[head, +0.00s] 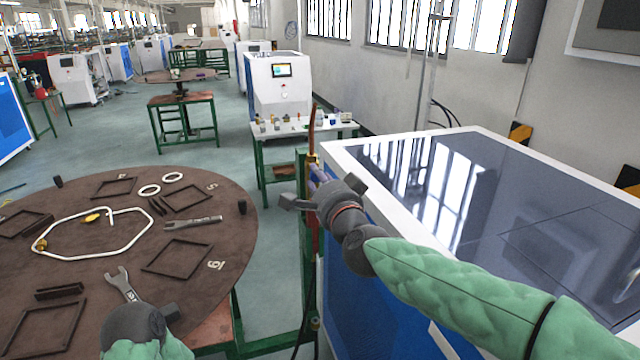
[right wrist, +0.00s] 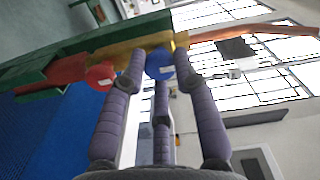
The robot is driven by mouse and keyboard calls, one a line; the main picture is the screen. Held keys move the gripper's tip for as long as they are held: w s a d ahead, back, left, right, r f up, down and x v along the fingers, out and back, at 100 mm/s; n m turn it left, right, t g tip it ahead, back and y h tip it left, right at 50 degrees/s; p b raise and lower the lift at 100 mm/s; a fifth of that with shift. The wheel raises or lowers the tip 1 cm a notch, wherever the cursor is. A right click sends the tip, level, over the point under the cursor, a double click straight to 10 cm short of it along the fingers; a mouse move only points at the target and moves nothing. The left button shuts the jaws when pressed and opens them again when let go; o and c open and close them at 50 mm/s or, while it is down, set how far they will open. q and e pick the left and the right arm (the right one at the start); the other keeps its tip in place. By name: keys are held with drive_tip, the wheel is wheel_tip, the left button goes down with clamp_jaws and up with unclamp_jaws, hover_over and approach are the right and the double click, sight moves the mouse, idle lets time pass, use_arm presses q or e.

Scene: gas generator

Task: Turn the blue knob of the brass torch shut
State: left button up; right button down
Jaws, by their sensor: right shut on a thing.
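The brass torch (right wrist: 128,46) lies across the top of the right wrist view, with a copper tube (right wrist: 255,32) running right. Its blue knob (right wrist: 160,63) is between the fingertips of my right gripper (right wrist: 160,72), which is shut on it. A red knob (right wrist: 100,76) is just left of the fingers, apart from them. In the head view the copper tube (head: 313,130) stands upright beyond my right gripper (head: 314,188), which mostly hides the knobs. My left gripper (head: 140,322) is over the round table's near edge, its fingers unclear.
The torch is at a green post (head: 307,255) beside a blue and white machine (head: 480,195) with a dark glossy top. The round brown table (head: 130,215) at left bears frames, wrenches and a white tube ring. A small table (head: 300,131) with small parts stands behind.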

drive_tip(key=shift+a+f, duration=0.15)
drive_tip(key=shift+f, duration=0.15)
drive_tip(key=c, duration=1)
unclamp_jaws()
drive_tip(key=shift+r, duration=0.1)
drive_tip(key=shift+o, duration=0.2)
drive_tip(key=shift+s+r, duration=0.1)
drive_tip(key=v, duration=1.1)
drive_tip(key=shift+s, duration=0.35)
